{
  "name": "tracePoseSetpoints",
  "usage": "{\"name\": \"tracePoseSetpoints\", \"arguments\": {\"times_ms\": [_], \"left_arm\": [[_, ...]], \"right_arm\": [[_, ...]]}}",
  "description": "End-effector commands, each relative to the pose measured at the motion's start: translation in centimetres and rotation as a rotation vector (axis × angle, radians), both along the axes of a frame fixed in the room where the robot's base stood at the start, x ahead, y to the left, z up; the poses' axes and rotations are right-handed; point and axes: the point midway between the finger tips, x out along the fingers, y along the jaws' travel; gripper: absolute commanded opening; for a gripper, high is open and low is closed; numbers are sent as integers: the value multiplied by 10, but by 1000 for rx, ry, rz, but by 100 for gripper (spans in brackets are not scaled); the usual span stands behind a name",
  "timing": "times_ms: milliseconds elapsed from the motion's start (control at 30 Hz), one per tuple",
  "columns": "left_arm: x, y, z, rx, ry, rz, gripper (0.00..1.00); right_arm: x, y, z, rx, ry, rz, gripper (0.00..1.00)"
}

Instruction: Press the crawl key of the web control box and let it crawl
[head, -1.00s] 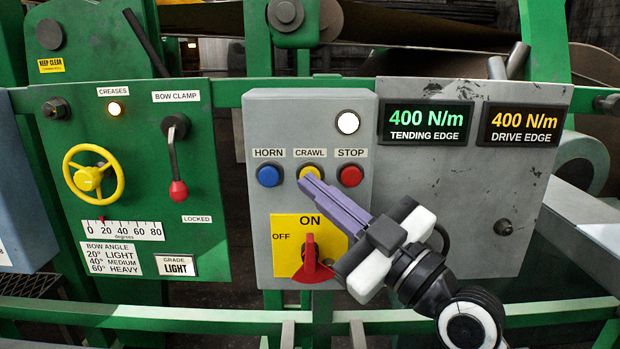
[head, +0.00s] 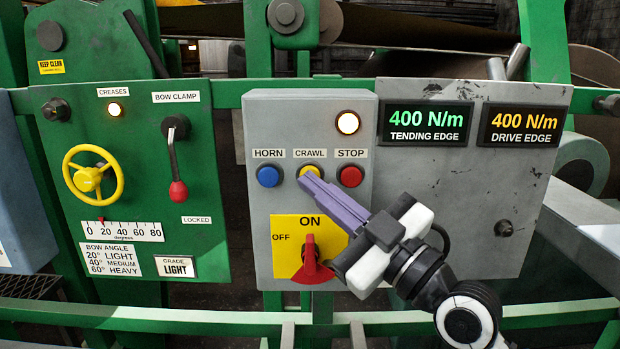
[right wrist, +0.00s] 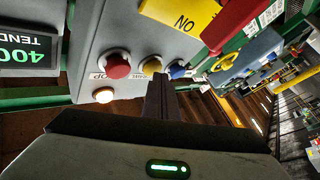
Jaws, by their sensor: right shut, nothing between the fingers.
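The grey web control box (head: 350,205) carries a blue HORN key (head: 268,175), a yellow CRAWL key (head: 311,169) and a red STOP key (head: 350,175). My right gripper (head: 305,178) is shut and empty, with its purple fingertips at the lower edge of the crawl key, partly covering it. In the right wrist view the fingers end at the yellow key (right wrist: 152,70); I cannot tell whether they press it in. The round lamp (head: 347,123) above the keys glows warm. The red ON/OFF switch (head: 311,262) sits below. My left gripper is not in view.
Displays read 400 N/m for the tending edge (head: 427,124) and the drive edge (head: 522,125). On the left, a green panel (head: 215,245) holds a yellow handwheel (head: 90,178) and a red-knobbed clamp lever (head: 177,185). A green rail (head: 180,317) runs along below.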

Motion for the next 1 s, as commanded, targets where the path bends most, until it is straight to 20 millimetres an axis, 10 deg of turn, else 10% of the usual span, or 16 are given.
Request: {"name": "tracePoseSetpoints", "arguments": {"times_ms": [1000], "left_arm": [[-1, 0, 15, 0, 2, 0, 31]], "right_arm": [[-42, 0, 1, -1, 1, 0, 0]]}}
